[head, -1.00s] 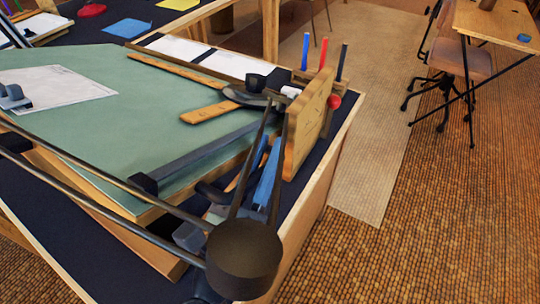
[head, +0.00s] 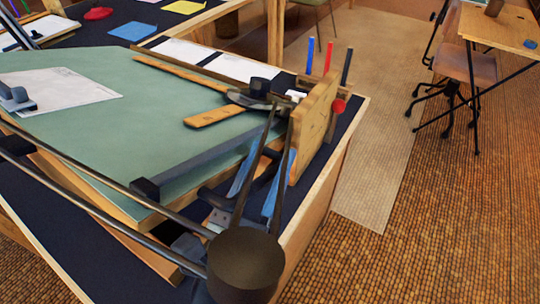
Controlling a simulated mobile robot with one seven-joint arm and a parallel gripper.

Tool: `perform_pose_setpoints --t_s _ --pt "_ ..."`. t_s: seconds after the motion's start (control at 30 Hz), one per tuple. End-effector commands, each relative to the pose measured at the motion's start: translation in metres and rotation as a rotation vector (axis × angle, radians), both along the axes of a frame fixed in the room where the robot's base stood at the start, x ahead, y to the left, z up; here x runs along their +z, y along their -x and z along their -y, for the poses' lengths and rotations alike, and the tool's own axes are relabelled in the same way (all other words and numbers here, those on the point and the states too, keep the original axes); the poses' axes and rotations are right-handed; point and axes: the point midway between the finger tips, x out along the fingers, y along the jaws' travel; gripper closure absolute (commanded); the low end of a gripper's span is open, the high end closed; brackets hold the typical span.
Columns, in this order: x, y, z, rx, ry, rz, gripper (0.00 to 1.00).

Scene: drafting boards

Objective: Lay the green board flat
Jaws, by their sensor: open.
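The green board (head: 120,90) with its wooden edge takes up the left half of the head view. It stands raised above the dark desk top (head: 60,215) and looks tilted; its exact slope is hard to tell. A dark bar (head: 200,166) runs along its near right edge. My gripper (head: 268,160) is just right of that edge, low beside the upright wooden panel (head: 314,125) with a red knob (head: 338,105). Its two blue-padded fingers are apart, with nothing seen between them. Thin dark rods and a dark round cylinder (head: 245,262) partly hide it.
A white sheet (head: 65,92) and a grey-blue object (head: 15,98) lie on the board. Wooden strips (head: 215,116) and dark parts crowd its right corner. Blue, red and black markers (head: 328,58) stand behind the panel. The floor to the right is clear up to a chair (head: 467,66).

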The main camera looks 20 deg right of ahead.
Motion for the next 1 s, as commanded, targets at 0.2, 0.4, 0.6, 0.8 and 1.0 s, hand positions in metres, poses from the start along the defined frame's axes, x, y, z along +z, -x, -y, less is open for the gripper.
perform_pose_setpoints --t_s 0.2,0.4,0.6,0.8,1.0 --pt "-0.020 0.028 -0.027 0.005 -0.002 -0.005 0.50" --pt "-0.036 0.057 -0.055 0.004 -0.001 -0.006 0.50" --pt "-0.046 0.076 -0.073 0.002 0.000 -0.003 0.50" --pt "-0.048 0.082 -0.078 0.002 -0.001 -0.001 0.50" --pt "-0.048 0.082 -0.078 0.001 -0.001 -0.001 0.50"
